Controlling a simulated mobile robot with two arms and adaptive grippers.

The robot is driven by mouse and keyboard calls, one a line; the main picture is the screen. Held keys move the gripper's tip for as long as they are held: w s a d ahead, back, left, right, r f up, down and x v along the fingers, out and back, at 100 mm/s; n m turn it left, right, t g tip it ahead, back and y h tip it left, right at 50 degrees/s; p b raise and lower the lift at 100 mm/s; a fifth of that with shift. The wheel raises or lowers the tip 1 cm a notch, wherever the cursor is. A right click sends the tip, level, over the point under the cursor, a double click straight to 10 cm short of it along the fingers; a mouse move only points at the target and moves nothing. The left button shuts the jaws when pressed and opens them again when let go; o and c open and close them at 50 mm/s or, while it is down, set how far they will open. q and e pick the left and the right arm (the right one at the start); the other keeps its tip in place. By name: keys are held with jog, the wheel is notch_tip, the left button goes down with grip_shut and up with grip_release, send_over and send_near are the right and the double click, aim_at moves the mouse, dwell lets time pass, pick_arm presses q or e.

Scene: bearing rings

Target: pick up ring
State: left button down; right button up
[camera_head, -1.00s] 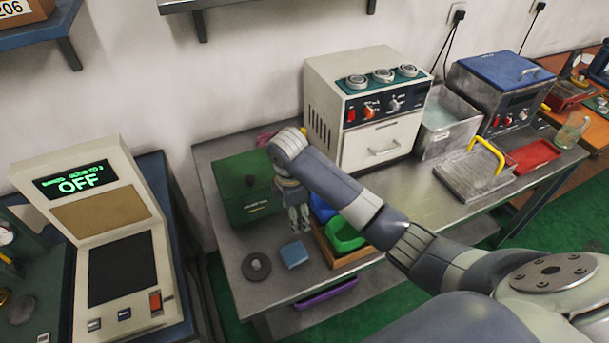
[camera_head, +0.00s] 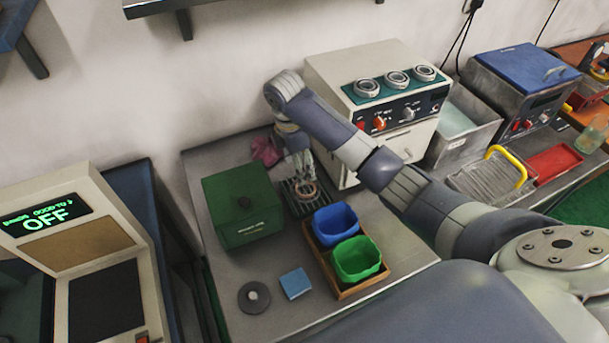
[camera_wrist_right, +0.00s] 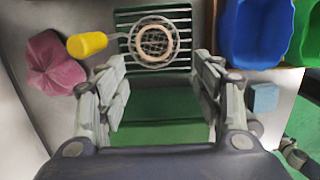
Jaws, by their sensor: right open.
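A tan ring (camera_wrist_right: 155,42) lies inside a round wire skimmer (camera_wrist_right: 172,57) with a yellow handle (camera_wrist_right: 86,44) pointing left in the wrist view. The skimmer sits on a dark slatted rack (camera_wrist_right: 180,14). In the head view the ring (camera_head: 306,190) shows just below my right gripper (camera_head: 303,175), partly covered by the fingers. In the wrist view my right gripper (camera_wrist_right: 160,66) is open and empty, its fingers apart, with the ring centred between and ahead of the tips. I cannot tell the exact height gap. My left gripper is not in view.
A green box (camera_head: 243,205) stands left of the rack. A blue bin (camera_head: 336,224) and a green bin (camera_head: 358,260) sit in a wooden tray at the right. A pink cloth (camera_wrist_right: 52,65) lies near the handle. A cream machine (camera_head: 340,70) with three round silver parts stands behind.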

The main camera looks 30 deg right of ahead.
jog(key=w, duration=0.1)
send_over(306, 188)
jog(key=a, duration=0.2)
jog(key=f, duration=0.3)
jog(key=f+p, duration=0.1)
jog(key=shift+d+f, duration=0.25)
jog(key=shift+f, duration=0.35)
jog(key=f, duration=0.2)
jog(key=d+f+p, duration=0.1)
jog(key=f, duration=0.1)
jog(key=shift+w+f, duration=0.15)
jog(key=shift+f, duration=0.05)
jog(key=shift+d+f, duration=0.15)
jog(key=shift+f, duration=0.25)
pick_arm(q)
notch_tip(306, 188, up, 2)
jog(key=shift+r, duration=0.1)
pick_arm(e)
jog(key=c, duration=0.7)
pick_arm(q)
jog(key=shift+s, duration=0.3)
pick_arm(e)
jog(key=shift+s, duration=0.2)
jog(key=shift+c, duration=0.4)
